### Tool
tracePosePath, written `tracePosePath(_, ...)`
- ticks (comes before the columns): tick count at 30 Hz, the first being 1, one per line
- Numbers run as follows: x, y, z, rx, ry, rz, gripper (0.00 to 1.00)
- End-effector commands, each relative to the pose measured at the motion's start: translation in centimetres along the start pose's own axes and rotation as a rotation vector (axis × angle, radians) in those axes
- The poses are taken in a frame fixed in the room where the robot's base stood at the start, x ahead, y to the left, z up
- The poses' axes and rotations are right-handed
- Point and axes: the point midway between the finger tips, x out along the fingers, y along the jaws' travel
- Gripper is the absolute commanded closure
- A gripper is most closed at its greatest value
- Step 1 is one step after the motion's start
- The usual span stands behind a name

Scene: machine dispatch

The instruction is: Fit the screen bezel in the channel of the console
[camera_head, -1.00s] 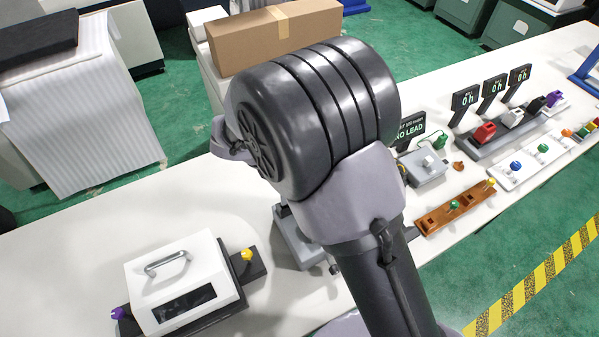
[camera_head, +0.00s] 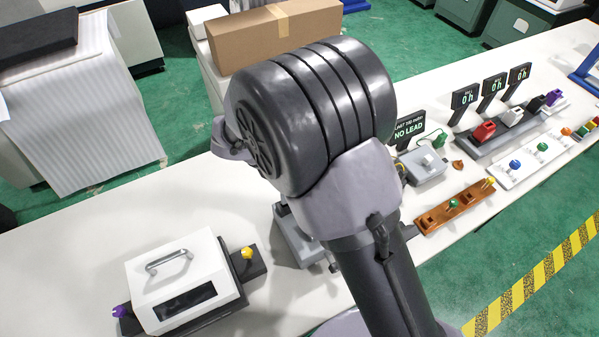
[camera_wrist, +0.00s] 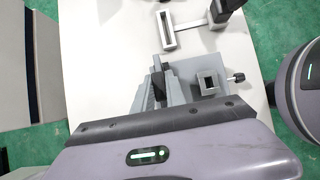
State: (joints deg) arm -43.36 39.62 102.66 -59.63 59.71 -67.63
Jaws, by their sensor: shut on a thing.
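The console is a grey block with a square socket and a small dark knob; it shows in the wrist view (camera_wrist: 188,97). In the head view a grey part of it (camera_head: 296,241) shows beside my arm, which covers the rest. My gripper (camera_wrist: 157,80) reaches its dark fingers to the left side of the console in the wrist view. It is shut on a thin piece, taken as the screen bezel, which is mostly hidden by the fingers and console. I cannot tell whether it touches the channel. In the head view my arm hides the gripper.
A white handled box (camera_head: 178,272) stands at the front left of the white bench. A NO LEAD sign (camera_head: 409,127), a brown rail (camera_head: 440,215) and display stands are on the right. A grey rectangular frame (camera_wrist: 167,30) lies beyond the console.

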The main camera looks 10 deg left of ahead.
Motion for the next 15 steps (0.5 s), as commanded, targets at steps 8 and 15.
tracePosePath(8,0.64,0.01,-0.41,0.000,0.000,0.000,1.00)
tracePosePath(15,1.15,0.01,-0.73,0.000,0.000,0.000,1.00)
